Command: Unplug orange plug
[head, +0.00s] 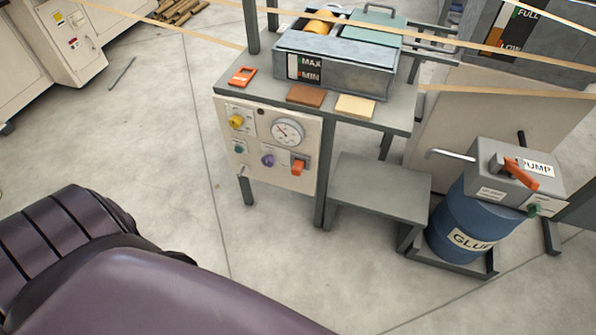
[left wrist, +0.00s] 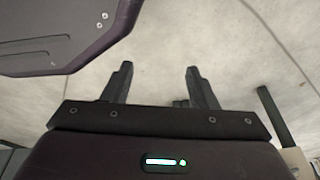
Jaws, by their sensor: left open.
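The orange plug (head: 298,167) sits at the lower right of the cream control panel (head: 253,177), below the round gauge, in the head view. It appears seated in the panel. My left gripper (left wrist: 158,72) shows in the left wrist view with its two dark fingers apart and nothing between them. Pale floor lies beyond the fingertips. The gripper is not visible in the head view, where my dark purple arm fills the lower left. The plug cannot be made out in the left wrist view. My right gripper is in neither view.
The panel also carries a yellow knob (head: 236,121), a gauge (head: 288,132), a teal fitting (head: 240,149) and a purple one (head: 267,160). A low grey step (head: 380,188) and a blue glue drum (head: 463,228) stand to the right. Floor left of the panel is clear.

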